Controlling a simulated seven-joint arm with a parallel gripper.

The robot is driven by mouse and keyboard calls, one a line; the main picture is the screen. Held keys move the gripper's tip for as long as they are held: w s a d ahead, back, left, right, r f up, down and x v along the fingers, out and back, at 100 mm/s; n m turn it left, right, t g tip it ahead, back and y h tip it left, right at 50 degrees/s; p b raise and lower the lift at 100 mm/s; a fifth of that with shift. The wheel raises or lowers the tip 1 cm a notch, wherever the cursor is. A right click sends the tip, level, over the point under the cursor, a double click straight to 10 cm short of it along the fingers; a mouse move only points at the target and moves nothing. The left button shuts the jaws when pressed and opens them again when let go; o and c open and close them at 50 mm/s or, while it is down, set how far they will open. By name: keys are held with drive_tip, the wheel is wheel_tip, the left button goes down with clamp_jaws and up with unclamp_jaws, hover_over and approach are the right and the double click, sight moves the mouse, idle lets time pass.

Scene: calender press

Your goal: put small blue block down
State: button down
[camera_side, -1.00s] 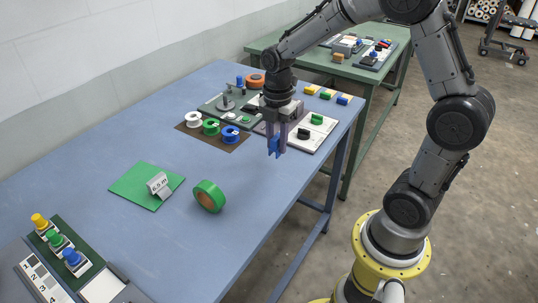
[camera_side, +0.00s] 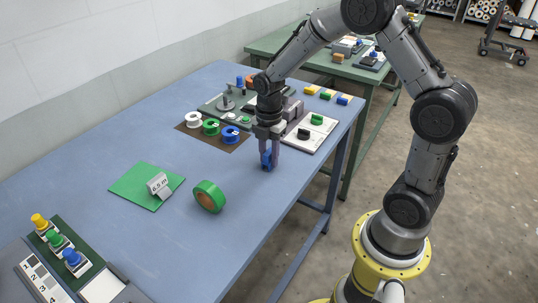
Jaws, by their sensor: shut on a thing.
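My gripper (camera_side: 270,163) points down over the middle right of the blue table (camera_side: 240,225). It is shut on the small blue block (camera_side: 266,158), which shows between the fingers. The block is at or very near the tabletop; I cannot tell whether it touches. The fingers hide part of the block.
A green tape roll (camera_side: 209,196) and a green mat (camera_side: 140,183) with a small sign lie to the left. White, green and blue spools (camera_side: 231,134) stand on a brown mat behind. A white board (camera_side: 312,138) with switches is at right.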

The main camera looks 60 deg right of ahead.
sight(269, 151)
drive_tip(key=c, duration=0.6)
unclamp_jaws()
wheel_tip(269, 151, up, 12)
drive_tip(key=s+a+r+m+t, duration=0.2)
drive_tip(key=s+a+r+m, duration=0.1)
drive_tip(key=s+m, duration=0.6)
drive_tip(key=s+a+r+m+t, duration=0.3)
drive_tip(key=s+a+r+m, duration=0.1)
drive_tip(key=s+m, duration=0.5)
drive_tip(key=shift+s+t, duration=0.3)
drive_tip(key=shift+s, duration=0.75)
